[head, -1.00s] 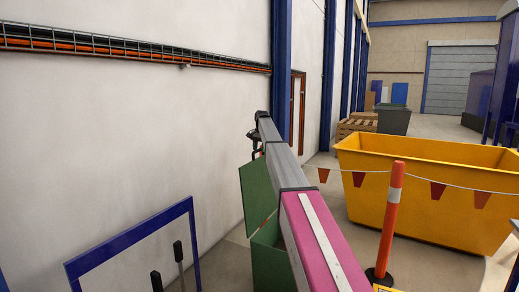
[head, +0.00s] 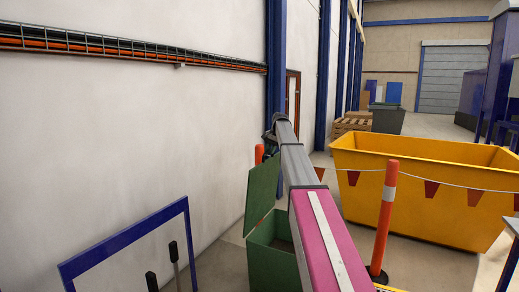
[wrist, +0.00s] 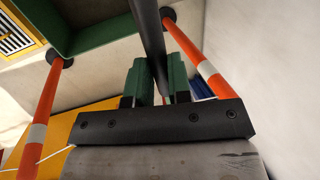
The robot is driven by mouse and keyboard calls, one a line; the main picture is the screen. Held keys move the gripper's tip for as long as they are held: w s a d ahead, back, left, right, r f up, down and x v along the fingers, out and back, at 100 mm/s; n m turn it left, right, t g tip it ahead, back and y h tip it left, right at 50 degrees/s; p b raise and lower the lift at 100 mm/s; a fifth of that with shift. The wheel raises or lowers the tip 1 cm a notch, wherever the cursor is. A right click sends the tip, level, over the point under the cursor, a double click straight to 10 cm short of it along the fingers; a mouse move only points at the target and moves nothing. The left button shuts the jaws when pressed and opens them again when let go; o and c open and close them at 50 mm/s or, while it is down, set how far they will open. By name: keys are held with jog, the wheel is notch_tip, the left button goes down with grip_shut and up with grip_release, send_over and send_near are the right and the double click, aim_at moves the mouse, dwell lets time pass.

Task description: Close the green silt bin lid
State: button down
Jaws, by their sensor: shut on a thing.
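The green silt bin (head: 268,262) stands on the floor by the wall in the head view, partly behind my arm. Its green lid (head: 262,190) is raised steeply, and the bin mouth is open. My gripper is at the far end of my arm, mostly hidden in the head view beyond the lid's upper edge. In the wrist view my gripper (wrist: 155,84) has its two green-sided fingers closed around a dark bar (wrist: 148,40). I cannot tell how the bar joins the lid. Green bin-like edges (wrist: 75,42) show at the upper left.
An orange post (head: 386,215) with a flag line stands right of my arm, before a yellow skip (head: 410,200). Another orange post (head: 259,153) shows behind the lid. A blue frame (head: 125,240) stands at the lower left. The wall (head: 130,130) runs close along the left.

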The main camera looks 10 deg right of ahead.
jog(key=s+d+f+t+y, duration=0.3)
jog(key=s+d+f, duration=0.55)
jog(key=d, duration=0.35)
jog(key=s+d+f+t+y, duration=0.2)
jog(key=s+d+f+y, duration=0.2)
jog(key=s+d+f, duration=0.65)
jog(key=s+d+f+t+y, duration=0.1)
jog(key=d+f, duration=0.3)
jog(key=f, duration=0.9)
jog(key=s+d+f+t+y, duration=0.2)
jog(key=d+f, duration=0.3)
jog(key=f, duration=0.8)
jog(key=shift+s+f+y, duration=0.15)
jog(key=shift+s+y, duration=0.35)
jog(key=c, duration=1.1)
grip_release()
jog(key=shift+d, duration=0.1)
jog(key=shift+o, duration=0.2)
jog(key=v, duration=1.1)
